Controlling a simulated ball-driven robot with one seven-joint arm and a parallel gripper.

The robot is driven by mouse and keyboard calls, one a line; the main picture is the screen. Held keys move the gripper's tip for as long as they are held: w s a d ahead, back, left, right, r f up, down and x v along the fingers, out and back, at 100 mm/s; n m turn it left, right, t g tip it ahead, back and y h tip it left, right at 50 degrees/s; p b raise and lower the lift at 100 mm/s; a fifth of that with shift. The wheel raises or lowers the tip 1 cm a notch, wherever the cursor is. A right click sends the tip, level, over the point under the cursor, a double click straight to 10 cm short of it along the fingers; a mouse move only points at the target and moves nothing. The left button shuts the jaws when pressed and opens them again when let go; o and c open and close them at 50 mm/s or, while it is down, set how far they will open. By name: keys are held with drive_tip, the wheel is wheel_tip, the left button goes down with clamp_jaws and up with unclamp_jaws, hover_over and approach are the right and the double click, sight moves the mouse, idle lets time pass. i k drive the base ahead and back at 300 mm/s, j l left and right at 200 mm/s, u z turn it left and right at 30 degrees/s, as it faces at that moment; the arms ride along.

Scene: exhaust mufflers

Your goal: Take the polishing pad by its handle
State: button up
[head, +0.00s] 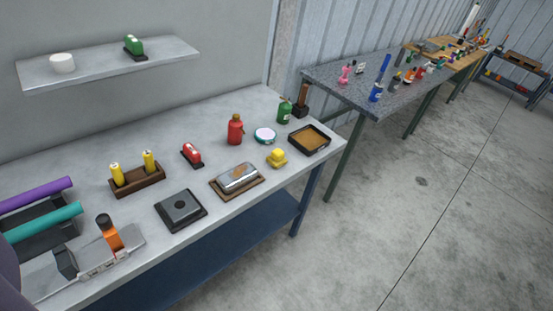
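I cannot tell for certain which thing is the polishing pad. A red-topped block on a dark base (192,154) lies in the middle of the bench, behind the black square block. A similar green-topped block on a dark base (134,47) stands on the wall shelf. A small yellow piece with a raised knob (277,157) sits near the front right of the bench. All stand free, with nothing gripping them. My gripper is not in view.
The grey bench (205,134) also holds a wooden stand with yellow pieces (137,180), a black square block (181,210), a metal piece on a brown board (237,179), a red bottle (235,130) and a brown tray (325,145). A grey-and-orange fixture (110,240) stands front left.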

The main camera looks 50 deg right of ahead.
sight(278, 160)
drive_tip(key=i+l+z, duration=0.15)
drive_tip(key=i+l, duration=0.3)
drive_tip(key=i+l+z, duration=0.2)
drive_tip(key=i+l, duration=0.2)
drive_tip(key=i+l+z, duration=0.15)
drive_tip(key=i+l, duration=0.15)
drive_tip(key=i, duration=0.3)
drive_tip(key=i+l+z, duration=0.15)
drive_tip(key=i, duration=0.35)
drive_tip(key=l, duration=0.1)
